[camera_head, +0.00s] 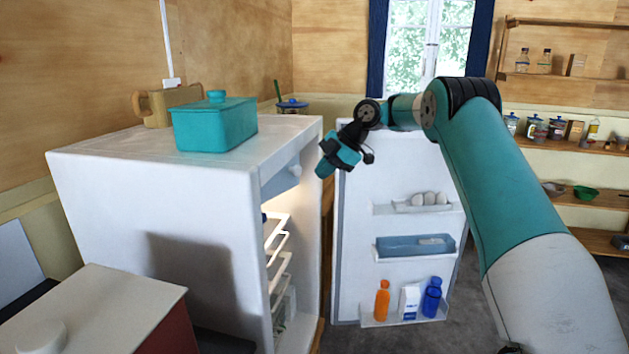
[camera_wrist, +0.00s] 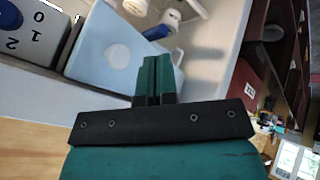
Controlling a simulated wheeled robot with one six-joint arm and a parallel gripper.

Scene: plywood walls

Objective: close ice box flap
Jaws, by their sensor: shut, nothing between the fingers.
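The fridge (camera_head: 190,240) stands with its door (camera_head: 355,230) swung open to the right. A pale blue panel, which looks like the ice box flap (camera_head: 281,186), shows in a narrow strip at the top of the fridge's lit opening. It is larger in the wrist view (camera_wrist: 100,48), left of the fingers, with a round grey mark. How far it stands open I cannot tell. My gripper (camera_head: 323,170) is at the upper front of the opening, between fridge and door. Its fingers (camera_wrist: 158,62) are shut and empty. Whether they touch the flap is unclear.
A numbered dial (camera_wrist: 28,30) is beside the flap. White wire shelves (camera_head: 277,240) are inside the fridge. Door racks hold eggs (camera_head: 428,199), an orange bottle (camera_head: 382,300), a carton (camera_head: 409,301) and a blue bottle (camera_head: 432,297). A teal box (camera_head: 214,125) sits on top of the fridge.

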